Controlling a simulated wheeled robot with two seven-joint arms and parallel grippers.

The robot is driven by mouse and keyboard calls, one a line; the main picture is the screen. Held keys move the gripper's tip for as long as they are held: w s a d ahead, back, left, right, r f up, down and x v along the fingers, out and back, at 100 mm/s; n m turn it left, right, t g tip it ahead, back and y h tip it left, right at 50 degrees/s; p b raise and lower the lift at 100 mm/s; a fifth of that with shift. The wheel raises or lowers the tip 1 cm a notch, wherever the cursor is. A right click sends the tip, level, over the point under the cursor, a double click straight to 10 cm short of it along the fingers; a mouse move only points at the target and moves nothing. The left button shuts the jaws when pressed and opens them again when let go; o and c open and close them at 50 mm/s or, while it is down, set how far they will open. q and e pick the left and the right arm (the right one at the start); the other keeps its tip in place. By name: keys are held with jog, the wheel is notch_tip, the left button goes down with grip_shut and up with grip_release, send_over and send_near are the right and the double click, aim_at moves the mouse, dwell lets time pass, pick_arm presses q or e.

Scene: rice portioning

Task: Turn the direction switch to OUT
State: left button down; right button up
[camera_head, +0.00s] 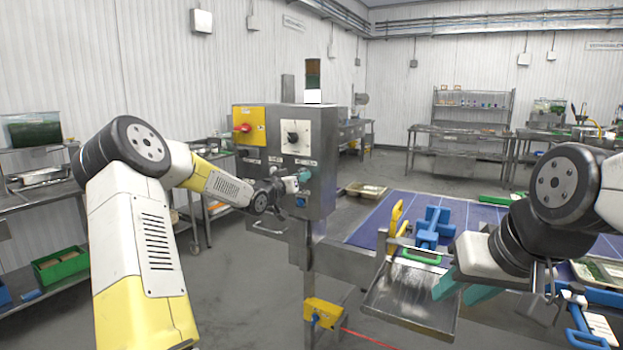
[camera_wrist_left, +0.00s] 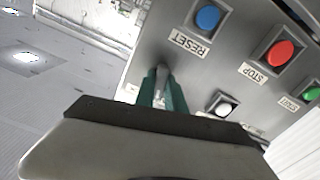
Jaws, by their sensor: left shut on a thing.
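The grey control box (camera_head: 318,140) stands on a post in the middle of the head view. My left gripper (camera_head: 303,177) is at the lower part of its front face. In the left wrist view its teal fingers (camera_wrist_left: 163,92) are shut around a small grey handle (camera_wrist_left: 162,74), which I take to be the direction switch. The fingers hide most of it, and I cannot read its position or an OUT mark. My right gripper (camera_head: 460,290) is open and empty, over the metal tray at the right.
The wrist view shows a blue RESET button (camera_wrist_left: 208,17), a red STOP button (camera_wrist_left: 281,53), a green START button (camera_wrist_left: 312,93) and a white round part (camera_wrist_left: 223,108) close to my fingers. A black knob (camera_head: 292,137) and a red switch (camera_head: 242,128) sit higher on the box.

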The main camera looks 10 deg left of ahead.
pick_arm(q)
jog(key=shift+n, duration=2.2)
jog(key=shift+c, duration=1.8)
grip_release()
jog(key=v, duration=0.8)
